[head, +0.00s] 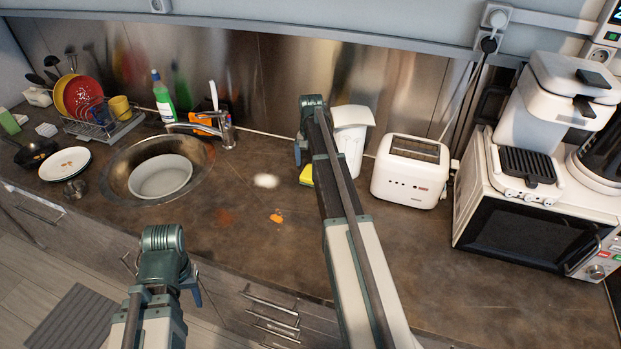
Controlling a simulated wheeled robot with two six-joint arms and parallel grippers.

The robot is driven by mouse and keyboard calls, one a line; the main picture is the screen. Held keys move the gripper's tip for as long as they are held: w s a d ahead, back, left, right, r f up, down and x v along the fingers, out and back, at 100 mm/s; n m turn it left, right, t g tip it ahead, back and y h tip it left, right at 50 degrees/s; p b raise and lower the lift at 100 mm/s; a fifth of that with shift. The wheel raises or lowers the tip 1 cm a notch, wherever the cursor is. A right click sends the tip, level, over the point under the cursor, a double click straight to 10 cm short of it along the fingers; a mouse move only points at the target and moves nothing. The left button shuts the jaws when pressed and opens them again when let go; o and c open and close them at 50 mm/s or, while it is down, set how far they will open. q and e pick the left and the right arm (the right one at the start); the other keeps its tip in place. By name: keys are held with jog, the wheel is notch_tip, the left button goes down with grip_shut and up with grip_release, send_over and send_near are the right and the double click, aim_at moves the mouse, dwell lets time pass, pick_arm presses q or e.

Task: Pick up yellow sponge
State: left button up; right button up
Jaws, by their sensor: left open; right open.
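The yellow sponge (306,175) is on the counter (260,240) just left of the white bin-like container. My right arm partly hides it. My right arm reaches across the counter, and its gripper (298,150) is just above and beside the sponge in the picture. Its fingers are mostly hidden by the wrist; it is open, and I cannot tell whether it touches the sponge. My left gripper (191,284) is in front of the counter edge at the lower left, open and away from the sponge.
A white container (351,140) and a toaster (411,171) stand right of my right arm. A microwave (530,235) is further right. The sink (117,178) holds a white bowl (160,176). An orange stain (276,217) and a white spot (266,181) mark otherwise clear counter.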

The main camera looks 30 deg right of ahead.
aim_at(310, 171)
notch_tip(310, 171, down, 4)
jog(key=b, duration=0.3)
jog(key=shift+a+f, duration=0.1)
jog(key=shift+f, duration=0.05)
jog(key=c, duration=1.4)
jog(key=shift+o, duration=0.2)
jog(key=shift+r, duration=0.2)
